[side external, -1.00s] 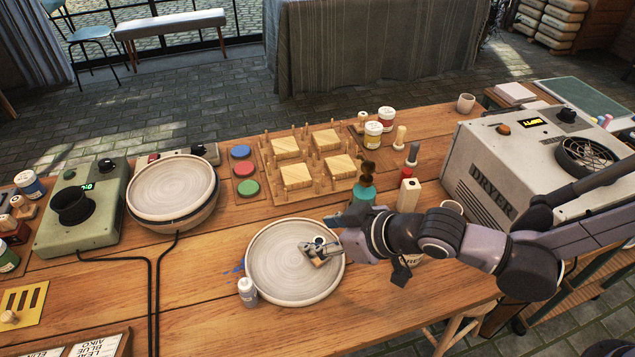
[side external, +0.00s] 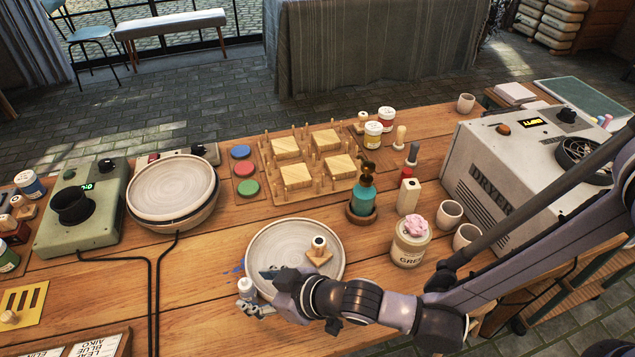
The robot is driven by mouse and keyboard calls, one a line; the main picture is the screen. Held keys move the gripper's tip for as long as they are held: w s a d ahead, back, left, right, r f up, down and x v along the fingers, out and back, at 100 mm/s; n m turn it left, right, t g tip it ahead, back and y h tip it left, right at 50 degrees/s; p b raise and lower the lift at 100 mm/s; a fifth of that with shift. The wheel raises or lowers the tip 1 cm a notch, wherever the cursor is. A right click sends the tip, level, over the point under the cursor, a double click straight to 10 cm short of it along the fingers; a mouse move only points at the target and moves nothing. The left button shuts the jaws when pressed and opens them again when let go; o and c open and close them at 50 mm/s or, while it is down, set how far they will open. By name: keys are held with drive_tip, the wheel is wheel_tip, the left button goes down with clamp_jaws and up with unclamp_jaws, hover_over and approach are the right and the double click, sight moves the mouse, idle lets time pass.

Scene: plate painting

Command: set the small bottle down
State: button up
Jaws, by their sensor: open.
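The small bottle (side external: 246,287), white-capped with a grey body, stands upright at the lower left edge of the round plate (side external: 262,240); its lower part is partly hidden by a finger. My gripper (side external: 257,292) is open, reaching in from the right, with one finger on the far side and one on the near side of the bottle. Whether either finger touches it I cannot tell. A small wooden piece with a dark-topped white cylinder (side external: 319,249) sits on the plate's right part.
A second plate on a round stand (side external: 172,190) is at left, with black cables (side external: 156,290) nearby. Bare table lies left of the small bottle.

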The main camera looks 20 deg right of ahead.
sight(252, 289)
drive_tip(key=shift+x, duration=2.65)
drive_tip(key=shift+d+f, duration=0.2)
clamp_jaws()
